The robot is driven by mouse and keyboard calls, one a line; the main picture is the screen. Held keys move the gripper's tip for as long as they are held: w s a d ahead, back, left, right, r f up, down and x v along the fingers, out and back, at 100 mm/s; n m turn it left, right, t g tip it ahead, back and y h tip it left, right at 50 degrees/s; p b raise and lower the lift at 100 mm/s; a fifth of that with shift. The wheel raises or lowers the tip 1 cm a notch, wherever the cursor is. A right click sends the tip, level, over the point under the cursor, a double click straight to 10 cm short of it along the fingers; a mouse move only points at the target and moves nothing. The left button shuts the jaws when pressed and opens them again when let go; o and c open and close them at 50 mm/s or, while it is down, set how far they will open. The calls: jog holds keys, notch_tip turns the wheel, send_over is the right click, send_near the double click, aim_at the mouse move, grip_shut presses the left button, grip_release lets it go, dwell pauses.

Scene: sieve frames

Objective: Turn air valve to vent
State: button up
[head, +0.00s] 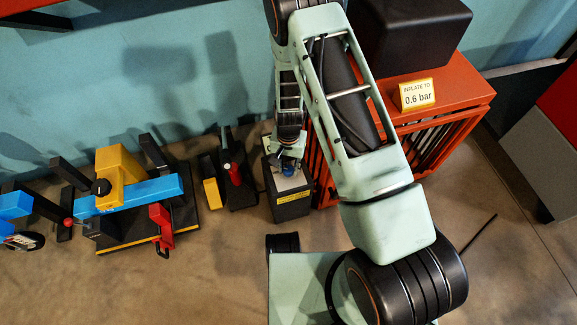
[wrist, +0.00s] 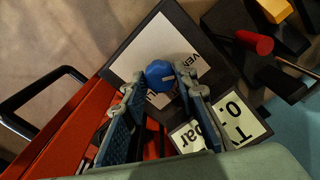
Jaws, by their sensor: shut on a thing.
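The air valve is a dark box (head: 292,205) with a pale top plate, standing just left of the orange cabinet in the head view. Its blue knob (wrist: 160,76) sits on the white label plate (wrist: 138,52), where part of the lettering "VEN" shows. My gripper (wrist: 158,88) is over the plate with its two fingers on either side of the blue knob, shut on it. In the head view my gripper (head: 289,165) points down onto the box and mostly hides the knob. A pale mark shows on the knob; its exact setting I cannot tell.
An orange cabinet (head: 470,97) stands right of the valve box, bearing a yellow-edged sign (head: 417,95) reading "INFLATE TO 0.6 bar" and a black block (head: 415,35). A red-handled device (head: 236,175) stands close on the left. A yellow and blue fixture (head: 130,195) is farther left.

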aim_at(288, 169)
jog(key=shift+s, duration=0.1)
jog(key=o, duration=1.2)
jog(key=shift+c, duration=0.2)
notch_tip(288, 169, up, 12)
